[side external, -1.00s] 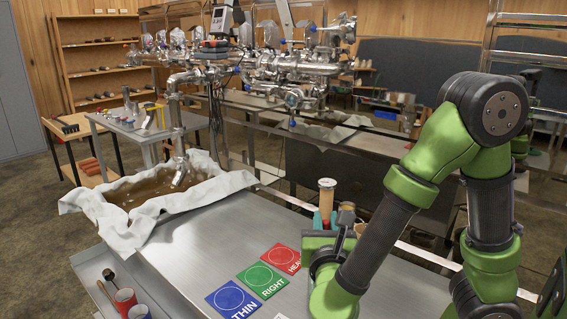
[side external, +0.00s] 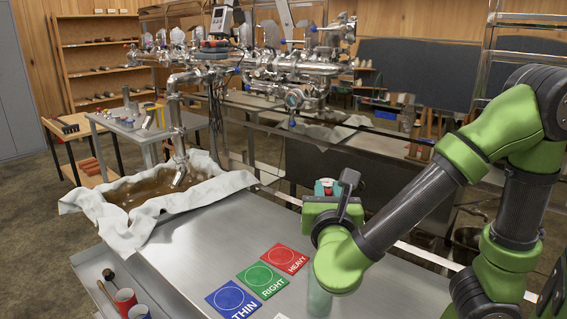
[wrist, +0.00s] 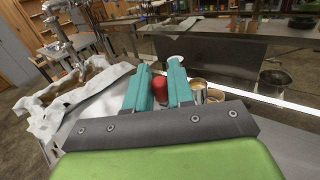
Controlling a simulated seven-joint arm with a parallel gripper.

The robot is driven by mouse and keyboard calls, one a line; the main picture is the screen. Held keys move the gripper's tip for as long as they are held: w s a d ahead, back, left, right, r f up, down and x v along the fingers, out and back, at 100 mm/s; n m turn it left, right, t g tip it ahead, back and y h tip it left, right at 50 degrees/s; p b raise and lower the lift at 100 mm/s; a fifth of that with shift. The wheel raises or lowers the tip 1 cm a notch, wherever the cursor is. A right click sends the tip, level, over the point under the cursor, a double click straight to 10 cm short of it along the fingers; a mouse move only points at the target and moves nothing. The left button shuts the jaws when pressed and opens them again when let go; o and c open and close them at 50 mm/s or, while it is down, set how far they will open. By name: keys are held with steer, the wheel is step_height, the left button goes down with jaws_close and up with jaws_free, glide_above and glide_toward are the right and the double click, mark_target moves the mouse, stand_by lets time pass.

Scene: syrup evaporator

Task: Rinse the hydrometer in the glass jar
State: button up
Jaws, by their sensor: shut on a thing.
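My gripper (wrist: 163,78) has teal fingers, shut on a red piece (wrist: 160,88), which looks like part of the hydrometer. The rest of it is hidden by the fingers and palm. In the side view the fingertips (side external: 326,187) point away from the camera, with a spot of red between them. A pale, see-through upright cylinder (side external: 319,296), likely the glass jar, shows below my wrist; its upper part is hidden. I cannot tell whether the hydrometer touches it.
THIN (side external: 233,300), RIGHT (side external: 262,279) and HEAVY (side external: 286,259) cards lie on the steel table (side external: 205,250). A cloth-draped basin of brown liquid (side external: 150,190) is at the left. Metal cups (wrist: 215,95) stand beyond the fingers.

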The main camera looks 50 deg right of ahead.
steer(key=shift+r, duration=4.8)
